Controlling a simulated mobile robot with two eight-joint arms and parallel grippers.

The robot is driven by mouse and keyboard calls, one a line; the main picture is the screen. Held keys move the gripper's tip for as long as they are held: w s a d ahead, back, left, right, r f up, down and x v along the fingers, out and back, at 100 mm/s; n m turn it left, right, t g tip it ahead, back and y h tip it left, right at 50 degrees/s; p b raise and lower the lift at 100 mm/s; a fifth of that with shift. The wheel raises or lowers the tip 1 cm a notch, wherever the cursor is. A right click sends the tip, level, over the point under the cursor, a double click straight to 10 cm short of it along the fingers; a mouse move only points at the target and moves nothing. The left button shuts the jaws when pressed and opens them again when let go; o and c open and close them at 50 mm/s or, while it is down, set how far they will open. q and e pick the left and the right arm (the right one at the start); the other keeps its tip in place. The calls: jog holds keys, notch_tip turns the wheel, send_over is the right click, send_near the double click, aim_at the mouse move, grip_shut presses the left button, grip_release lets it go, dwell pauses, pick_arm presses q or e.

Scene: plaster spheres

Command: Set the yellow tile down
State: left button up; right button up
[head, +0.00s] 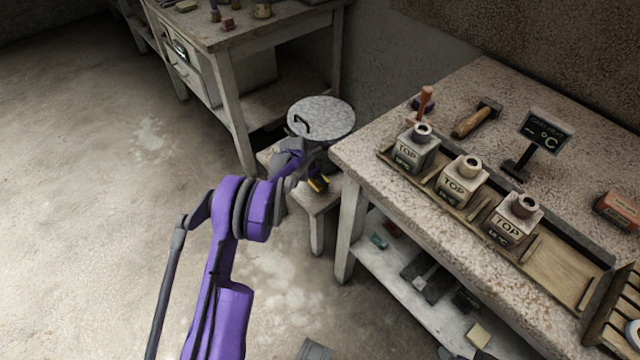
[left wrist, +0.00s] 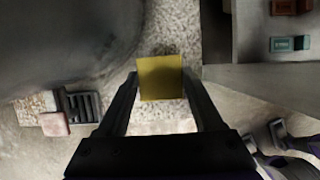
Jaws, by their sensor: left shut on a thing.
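The yellow tile (head: 318,184) is small and square. It is held between the fingertips of my left gripper (left wrist: 160,88), and its flat face shows in the left wrist view (left wrist: 160,76). In the head view my purple arm reaches to a low stool (head: 318,204), and the tile shows over the stool's top, partly behind the gripper. Whether the tile touches anything below is not clear.
A round grey-lidded drum (head: 325,118) stands beside the gripper. Open floor (head: 110,200) lies left.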

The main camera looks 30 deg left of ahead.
pick_arm(q)
jog(key=shift+w+d, duration=0.2)
jog(key=shift+w, duration=0.2)
jog(key=shift+f+b, duration=0.35)
jog(key=shift+f, duration=1.4)
jog(key=shift+f, duration=0.1)
jog(key=o, duration=1.4)
